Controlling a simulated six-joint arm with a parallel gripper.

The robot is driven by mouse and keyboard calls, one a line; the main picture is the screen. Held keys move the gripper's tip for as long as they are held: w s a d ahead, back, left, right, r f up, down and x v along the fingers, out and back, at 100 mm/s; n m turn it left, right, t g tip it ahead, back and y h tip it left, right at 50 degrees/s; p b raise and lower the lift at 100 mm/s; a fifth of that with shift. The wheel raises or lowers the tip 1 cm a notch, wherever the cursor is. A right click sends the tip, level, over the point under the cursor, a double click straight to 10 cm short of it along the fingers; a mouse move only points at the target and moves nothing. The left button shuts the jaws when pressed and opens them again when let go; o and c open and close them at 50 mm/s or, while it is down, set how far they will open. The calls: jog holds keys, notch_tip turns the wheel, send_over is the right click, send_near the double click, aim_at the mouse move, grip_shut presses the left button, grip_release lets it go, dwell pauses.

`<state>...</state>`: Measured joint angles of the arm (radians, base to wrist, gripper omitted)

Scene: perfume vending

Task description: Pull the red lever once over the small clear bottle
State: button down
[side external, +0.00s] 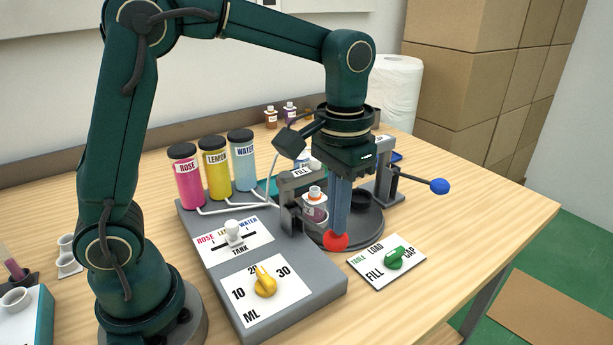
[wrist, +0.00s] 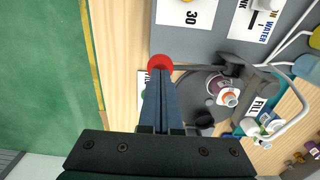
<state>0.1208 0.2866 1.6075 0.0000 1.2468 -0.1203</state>
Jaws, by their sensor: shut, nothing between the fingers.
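The red lever's round knob (side external: 335,243) is at the front of the dispenser, and it also shows in the wrist view (wrist: 160,63). My gripper (side external: 339,230) points straight down with its fingers together, and its tips are at the knob. The knob shows past the fingertips in the wrist view, and I cannot tell whether they touch. A small bottle (side external: 314,212) with a white and orange neck stands upright on the round grey turntable (side external: 350,243), by the FILL station. It looks purplish and is partly hidden. It also shows in the wrist view (wrist: 217,87).
Rose, lemon and water tanks (side external: 214,170) stand behind the grey console (side external: 322,292), which carries a white tank selector and yellow ML dial (side external: 265,282). A blue-knobbed lever (side external: 438,186) sticks out right.

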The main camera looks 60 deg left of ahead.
aim_at(336, 238)
jog(key=shift+f, duration=2.6)
jog(key=shift+r, duration=4.65)
